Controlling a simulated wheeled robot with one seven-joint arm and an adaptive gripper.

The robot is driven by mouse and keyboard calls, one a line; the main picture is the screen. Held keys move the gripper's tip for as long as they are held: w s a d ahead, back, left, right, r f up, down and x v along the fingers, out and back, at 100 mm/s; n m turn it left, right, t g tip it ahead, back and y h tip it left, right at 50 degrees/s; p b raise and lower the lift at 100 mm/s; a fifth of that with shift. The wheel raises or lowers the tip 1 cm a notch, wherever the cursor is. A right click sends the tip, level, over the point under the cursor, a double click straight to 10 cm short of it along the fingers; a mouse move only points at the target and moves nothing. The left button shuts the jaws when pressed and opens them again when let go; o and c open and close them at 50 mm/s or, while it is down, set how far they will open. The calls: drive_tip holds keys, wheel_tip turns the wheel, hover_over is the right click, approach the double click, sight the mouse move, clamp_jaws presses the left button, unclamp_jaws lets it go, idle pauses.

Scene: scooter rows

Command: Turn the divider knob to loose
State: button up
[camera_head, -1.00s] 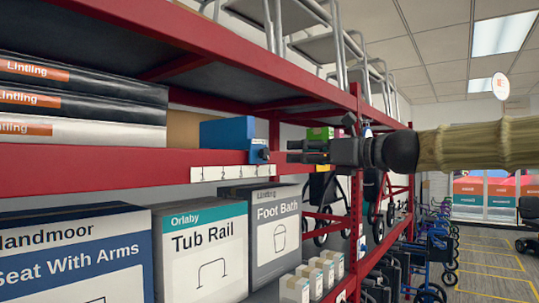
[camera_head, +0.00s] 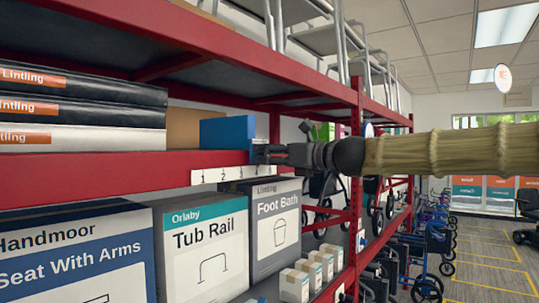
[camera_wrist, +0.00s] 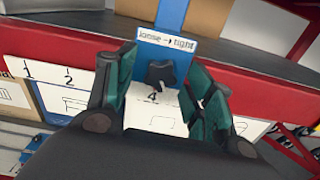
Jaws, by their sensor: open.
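The divider is a blue panel (camera_head: 227,132) standing on the red shelf; in the wrist view its blue front strip (camera_wrist: 171,16) carries a white "loose → tight" label (camera_wrist: 167,41). The dark lobed knob (camera_wrist: 161,74) sits below that label, above the number 4 on the white strip. My gripper (camera_wrist: 162,88) is open, its two green-padded fingers to the left and right of the knob. I cannot tell whether either finger touches it. In the head view my gripper (camera_head: 262,153) is at the divider's front and hides the knob.
The red shelf edge (camera_head: 100,165) carries a numbered white strip (camera_head: 205,175). Foot Bath (camera_head: 274,232) and Tub Rail (camera_head: 202,252) boxes stand below it. A red upright (camera_head: 356,150) is close behind my gripper. The aisle floor (camera_head: 485,265) at right is open.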

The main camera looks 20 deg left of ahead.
drive_tip(key=c, duration=1)
drive_tip(key=shift+n, duration=0.3)
drive_tip(key=n+b, duration=1)
drive_tip(key=n, duration=0.4)
drive_tip(key=shift+w+f, duration=0.1)
drive_tip(key=shift+w, duration=0.05)
drive_tip(key=n+b, duration=0.3)
drive_tip(key=n, duration=0.2)
drive_tip(key=shift+r+n, duration=0.2)
drive_tip(key=shift+n, duration=0.1)
